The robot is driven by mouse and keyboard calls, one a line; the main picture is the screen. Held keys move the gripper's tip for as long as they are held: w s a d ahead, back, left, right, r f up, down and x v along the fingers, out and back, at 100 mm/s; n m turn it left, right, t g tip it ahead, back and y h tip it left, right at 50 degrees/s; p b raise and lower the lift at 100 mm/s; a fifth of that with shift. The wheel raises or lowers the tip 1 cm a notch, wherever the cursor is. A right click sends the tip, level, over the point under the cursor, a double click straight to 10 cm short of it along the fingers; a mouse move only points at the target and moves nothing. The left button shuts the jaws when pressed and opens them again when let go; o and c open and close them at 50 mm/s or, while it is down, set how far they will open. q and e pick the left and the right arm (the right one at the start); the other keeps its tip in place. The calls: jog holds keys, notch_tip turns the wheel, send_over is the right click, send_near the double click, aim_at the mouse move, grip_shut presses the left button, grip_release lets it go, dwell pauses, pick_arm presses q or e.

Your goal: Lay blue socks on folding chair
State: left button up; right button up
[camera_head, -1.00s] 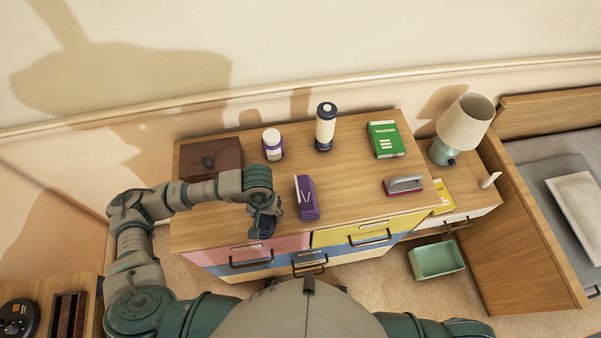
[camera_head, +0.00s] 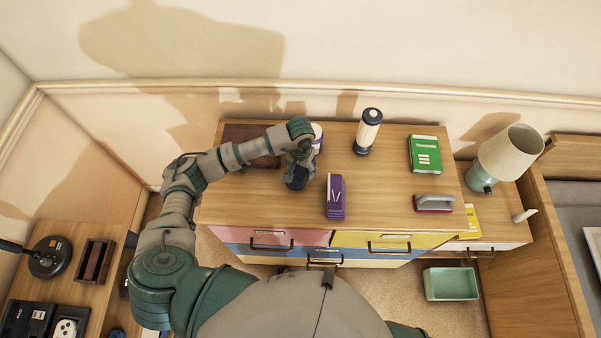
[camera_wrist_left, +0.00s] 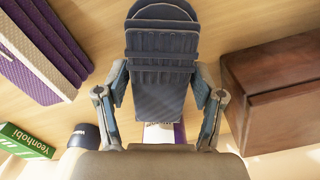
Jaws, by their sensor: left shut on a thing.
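The folded blue socks (camera_wrist_left: 160,65) are between the fingers of my left gripper (camera_wrist_left: 160,88) in the wrist view. The gripper is shut on them from both sides. In the head view my left gripper (camera_head: 298,172) is over the left part of the wooden dresser, left of the purple stapler-like object. The socks show there only as a small dark blue patch (camera_head: 296,184) under the gripper. I cannot tell their height above the top. No folding chair shows in either view. My right gripper is out of view.
The dresser top (camera_head: 390,195) holds a brown box (camera_head: 245,133), purple item (camera_head: 335,195), bottle (camera_head: 367,132), green box (camera_head: 424,155) and a red-based grey-handled object (camera_head: 433,203). A lamp (camera_head: 508,155) stands right. A green bin (camera_head: 450,284) is on the floor. A side table (camera_head: 72,280) stands left.

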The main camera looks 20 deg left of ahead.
aim_at(300, 174)
pick_arm(q)
jog(key=shift+f, duration=1.6)
jog(key=shift+f, duration=0.1)
jog(key=o, duration=1.1)
jog(key=shift+s, duration=0.1)
